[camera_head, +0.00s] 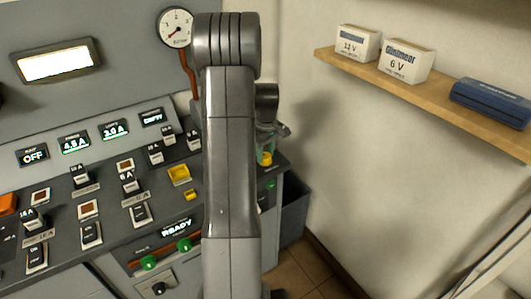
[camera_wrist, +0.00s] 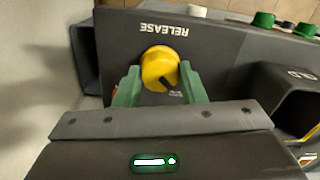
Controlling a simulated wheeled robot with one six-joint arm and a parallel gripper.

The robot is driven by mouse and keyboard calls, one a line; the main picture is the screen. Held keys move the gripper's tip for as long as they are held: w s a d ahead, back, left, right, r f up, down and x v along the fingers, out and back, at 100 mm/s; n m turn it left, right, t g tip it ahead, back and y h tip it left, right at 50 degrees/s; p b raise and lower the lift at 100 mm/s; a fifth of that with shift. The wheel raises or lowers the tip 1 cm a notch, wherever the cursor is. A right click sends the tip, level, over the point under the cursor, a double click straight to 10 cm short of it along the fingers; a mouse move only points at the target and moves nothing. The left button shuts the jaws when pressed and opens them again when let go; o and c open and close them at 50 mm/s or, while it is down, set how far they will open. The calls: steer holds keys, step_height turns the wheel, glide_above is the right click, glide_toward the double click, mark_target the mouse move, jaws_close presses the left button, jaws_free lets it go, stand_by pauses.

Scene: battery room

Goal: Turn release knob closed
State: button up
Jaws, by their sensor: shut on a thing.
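The release knob (camera_wrist: 160,66) is round and yellow with a dark pointer mark toward its lower right in the wrist view. It sits on a dark panel beside the word RELEASE, which reads upside down. My gripper (camera_wrist: 161,82) has its two green fingers on either side of the knob, shut on it. In the head view, a small yellow part of the knob (camera_head: 266,158) shows beside my arm, which hides much of that panel end. The small print beside the knob is too small to read.
A grey bin (camera_head: 293,212) stands on the floor to the right of the console. Green knobs (camera_wrist: 263,20) and a dark raised housing (camera_wrist: 285,90) lie to the right in the wrist view. A wooden shelf (camera_head: 455,99) with boxes is on the wall.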

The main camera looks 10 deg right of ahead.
mark_target(266, 154)
steer(key=o, duration=1)
steer(key=shift+r, duration=0.1)
step_height(266, 154, up, 14)
steer(key=shift+d+f, duration=0.15)
steer(key=shift+f, duration=0.05)
steer(key=shift+w+f, duration=0.1)
step_height(266, 154, down, 14)
steer(key=shift+r, duration=0.15)
stand_by(0.3)
